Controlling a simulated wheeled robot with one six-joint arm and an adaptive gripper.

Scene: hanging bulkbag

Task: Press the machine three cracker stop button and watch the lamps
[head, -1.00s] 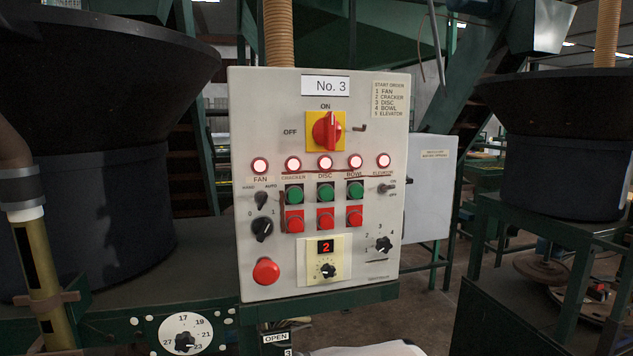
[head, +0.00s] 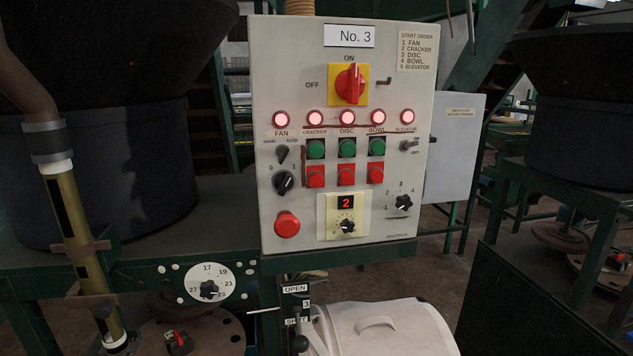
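The No. 3 control panel (head: 337,230) stands upright in the middle of the head view. Its cracker stop button (head: 315,179) is the left red square one in the lower button row, directly under the green cracker button (head: 316,149). The lamps form a row above. The fan lamp (head: 281,119), cracker lamp (head: 315,118), disc lamp (head: 347,117), bowl lamp (head: 379,117) and elevator lamp (head: 407,117) all glow. My gripper is not in view.
A red mushroom button (head: 286,225) sits at the panel's lower left. A numbered dial (head: 209,290) is below left. A pale lidded housing (head: 375,325) stands below the panel. A dark bowl-shaped vessel (head: 105,170) fills the left, and another (head: 570,120) stands right.

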